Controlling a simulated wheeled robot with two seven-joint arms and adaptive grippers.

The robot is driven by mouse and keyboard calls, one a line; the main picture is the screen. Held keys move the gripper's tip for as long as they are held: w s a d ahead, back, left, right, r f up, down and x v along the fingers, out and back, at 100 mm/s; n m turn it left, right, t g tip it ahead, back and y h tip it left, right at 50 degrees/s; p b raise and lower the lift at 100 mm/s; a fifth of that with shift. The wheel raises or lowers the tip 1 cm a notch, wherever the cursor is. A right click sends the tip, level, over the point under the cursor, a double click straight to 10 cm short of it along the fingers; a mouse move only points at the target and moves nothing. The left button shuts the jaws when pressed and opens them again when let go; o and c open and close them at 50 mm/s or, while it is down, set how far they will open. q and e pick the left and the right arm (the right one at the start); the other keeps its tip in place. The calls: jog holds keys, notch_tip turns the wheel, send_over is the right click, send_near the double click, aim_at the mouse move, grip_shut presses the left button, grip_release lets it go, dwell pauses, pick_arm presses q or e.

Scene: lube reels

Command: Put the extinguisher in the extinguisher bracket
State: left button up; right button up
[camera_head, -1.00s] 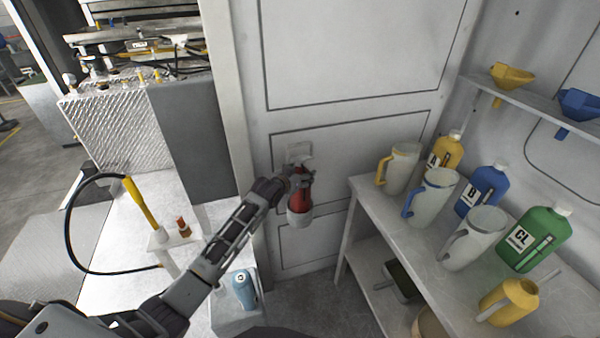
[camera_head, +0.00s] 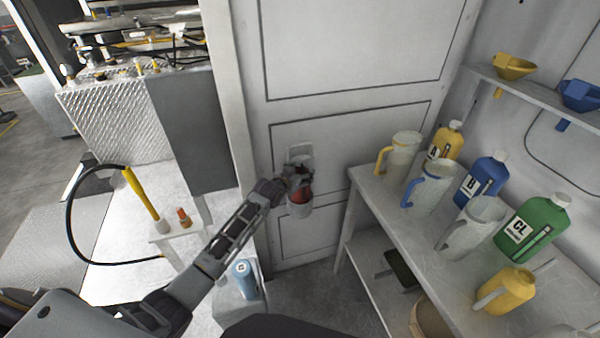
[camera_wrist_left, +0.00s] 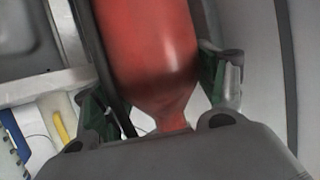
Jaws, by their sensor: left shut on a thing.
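The red extinguisher (camera_head: 302,192) is upright against the white door panel in the head view. My left gripper (camera_head: 298,179) is shut on its upper part. The bracket shows as a pale back plate (camera_head: 300,152) above the gripper and a pale cup (camera_head: 299,210) around or in front of the extinguisher's lower end. I cannot tell how deep the extinguisher sits in the cup. In the left wrist view the red body (camera_wrist_left: 150,45) lies between the two fingers of the left gripper (camera_wrist_left: 160,82). My right gripper is not in view.
A shelf bench (camera_head: 385,215) on the right holds pitchers and bottles, including a green bottle (camera_head: 533,232). A blue can (camera_head: 244,280) stands on a low stand below my left arm. A yellow-handled hose (camera_head: 140,193) is at the left.

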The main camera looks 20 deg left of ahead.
pick_arm(q)
jog(key=shift+w+r, duration=0.1)
jog(key=shift+r, duration=0.15)
jog(key=o, duration=1.7)
jog(key=shift+f, duration=0.35)
jog(key=shift+c, duration=0.2)
jog(key=o, duration=0.4)
jog(key=shift+s+r, duration=0.15)
jog(key=shift+s, duration=0.05)
jog(key=shift+v, duration=5.9)
